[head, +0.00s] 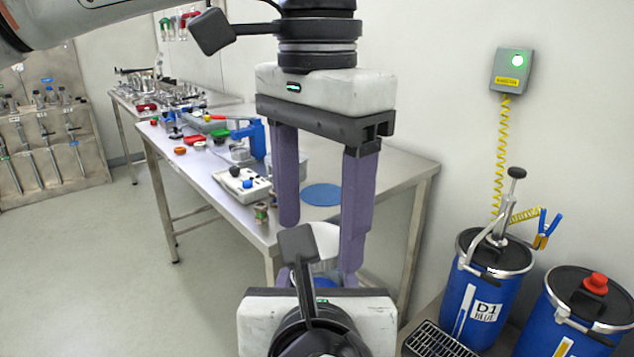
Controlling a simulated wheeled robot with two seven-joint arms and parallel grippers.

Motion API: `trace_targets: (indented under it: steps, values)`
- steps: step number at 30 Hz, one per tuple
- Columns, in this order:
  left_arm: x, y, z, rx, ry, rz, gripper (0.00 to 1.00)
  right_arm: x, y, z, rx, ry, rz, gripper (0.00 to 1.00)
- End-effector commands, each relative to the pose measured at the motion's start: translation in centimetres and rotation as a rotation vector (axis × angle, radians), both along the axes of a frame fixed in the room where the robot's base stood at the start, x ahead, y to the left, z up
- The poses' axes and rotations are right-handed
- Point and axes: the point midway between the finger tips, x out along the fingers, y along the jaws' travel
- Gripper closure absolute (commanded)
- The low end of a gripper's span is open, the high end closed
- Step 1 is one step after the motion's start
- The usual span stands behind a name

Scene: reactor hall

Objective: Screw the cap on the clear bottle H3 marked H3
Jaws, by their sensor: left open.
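My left gripper (320,245) hangs from the upper middle with its two purple fingers pointing down, spread apart. I see nothing held between them. My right gripper (318,278) is at the bottom centre, seen from behind; its body and dark bracket hide most of its fingers. A whitish, see-through thing (327,240), perhaps the clear bottle H3, shows just beyond the bracket, below and between the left fingers. A bit of blue shows under it. Whether the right fingers touch it is hidden. I can read no H3 mark and cannot make out the cap.
A steel table (395,175) behind the grippers bears a blue round mat (322,194), a white device (241,184), a blue stand (255,138) and small tools. Blue drums, one marked D1 (487,312), stand at right beside a black grate (437,341). Left floor is clear.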

Motion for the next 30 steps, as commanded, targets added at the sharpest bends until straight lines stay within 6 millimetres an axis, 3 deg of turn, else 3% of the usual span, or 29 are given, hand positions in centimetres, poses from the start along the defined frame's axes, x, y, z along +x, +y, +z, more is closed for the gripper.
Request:
trace_targets:
  steps: [11, 19, 25, 30]
  values:
    - [0.0, 0.01, -0.67, -0.001, 0.0, 0.0, 0.34, 0.01, 0.01, 0.11, 0.001, -0.003, 0.001, 1.0]
    - [0.0, 0.01, -0.65, -0.001, 0.001, 0.0, 0.76, 0.01, 0.0, 0.1, 0.001, -0.003, 0.001, 1.0]
    - [0.0, 0.01, -0.66, -0.001, 0.001, -0.006, 0.77, 0.0, 0.0, 0.11, 0.002, -0.003, 0.0, 1.0]
    - [-0.05, -0.01, -0.72, 0.0, 0.002, -0.162, 0.77, 0.01, 0.0, 0.12, 0.001, -0.002, 0.001, 1.0]
